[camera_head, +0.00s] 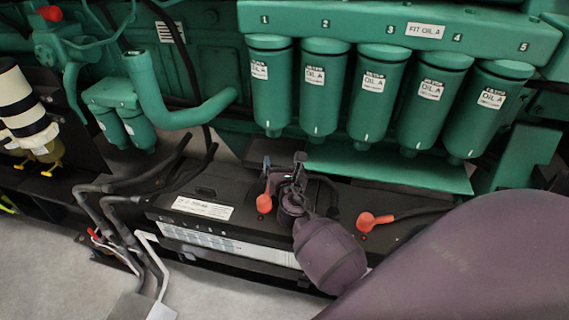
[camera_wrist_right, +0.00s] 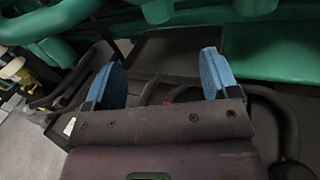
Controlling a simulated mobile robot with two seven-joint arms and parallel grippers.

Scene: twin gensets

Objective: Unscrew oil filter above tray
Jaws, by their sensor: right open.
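Several green oil filters hang in a row under a green header (camera_head: 400,22) numbered 1 to 5 in the head view. They are filter 1 (camera_head: 271,90), filter 2 (camera_head: 325,92), filter 3 (camera_head: 378,98), filter 4 (camera_head: 430,105) and filter 5 (camera_head: 487,112). A flat green tray-like plate (camera_head: 400,172) lies below them. My right gripper (camera_head: 283,160) is below and in front of filters 1 and 2, over the battery. The right wrist view shows its blue-padded fingers (camera_wrist_right: 160,70) apart with nothing between them. My left gripper is not in view.
A black battery (camera_head: 190,200) with red-capped terminals (camera_head: 375,220) lies under my right gripper. Black cables (camera_head: 120,190) run at its left. A green pipe (camera_head: 175,110) and two smaller canisters (camera_head: 125,125) stand left of the filters. Grey floor (camera_head: 40,250) is clear at lower left.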

